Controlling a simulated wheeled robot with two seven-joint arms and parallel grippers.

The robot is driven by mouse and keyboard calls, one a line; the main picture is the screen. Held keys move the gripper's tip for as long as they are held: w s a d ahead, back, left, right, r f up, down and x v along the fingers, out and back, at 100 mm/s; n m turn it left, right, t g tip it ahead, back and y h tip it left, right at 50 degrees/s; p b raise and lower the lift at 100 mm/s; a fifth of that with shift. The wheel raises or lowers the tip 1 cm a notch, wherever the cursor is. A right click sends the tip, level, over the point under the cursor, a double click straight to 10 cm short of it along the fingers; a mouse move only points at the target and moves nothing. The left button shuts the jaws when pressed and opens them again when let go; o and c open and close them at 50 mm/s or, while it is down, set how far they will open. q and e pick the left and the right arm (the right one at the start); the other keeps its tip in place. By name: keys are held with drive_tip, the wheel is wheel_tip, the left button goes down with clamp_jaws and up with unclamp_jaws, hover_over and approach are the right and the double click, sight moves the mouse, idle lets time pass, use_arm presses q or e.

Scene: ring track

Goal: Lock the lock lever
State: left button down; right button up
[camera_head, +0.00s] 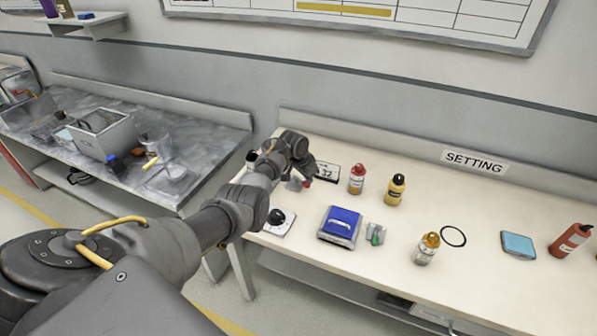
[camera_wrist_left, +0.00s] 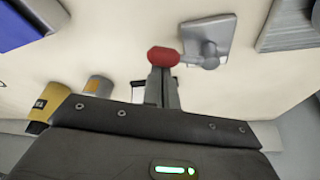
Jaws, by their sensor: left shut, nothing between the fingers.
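The lock lever shows in the left wrist view as a grey base plate (camera_wrist_left: 220,36) with a rounded pivot and a red knob (camera_wrist_left: 163,57) to its left. In the head view, its red knob (camera_head: 307,183) and grey part show beneath my left gripper (camera_head: 301,177), and the arm covers much of it. My left gripper (camera_wrist_left: 162,88) is shut and empty, its fingertips right at the red knob in the wrist view. I cannot tell whether they touch it. My right gripper is not in view.
On the white table (camera_head: 470,215) stand a red-capped bottle (camera_head: 357,179), a yellow bottle (camera_head: 395,190), a blue-topped box (camera_head: 340,226) and a black knob on a plate (camera_head: 277,220). A "37" sign (camera_head: 327,171) lies behind the gripper. A grey bench (camera_head: 205,140) is at the left.

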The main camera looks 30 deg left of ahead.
use_arm(q)
drive_tip(key=s+m+h, duration=0.1)
drive_tip(key=m, duration=0.2)
drive_tip(key=shift+s+a, duration=0.1)
drive_tip(key=shift+s, duration=0.1)
drive_tip(key=s+m, duration=0.1)
drive_tip(key=m+g, duration=0.1)
drive_tip(key=m, duration=0.1)
drive_tip(key=shift+s+a+h, duration=0.35)
drive_tip(key=shift+a+h, duration=0.05)
drive_tip(key=shift+s+a+m, duration=0.1)
drive_tip(key=shift+s+m, duration=0.1)
drive_tip(key=shift+m, duration=0.1)
drive_tip(key=shift+s+a+p, duration=0.45)
drive_tip(key=shift+s+p, duration=0.05)
drive_tip(key=shift+p, duration=0.1)
drive_tip(key=shift+s+a, duration=0.1)
drive_tip(key=shift+a, duration=0.1)
drive_tip(key=shift+d, duration=0.1)
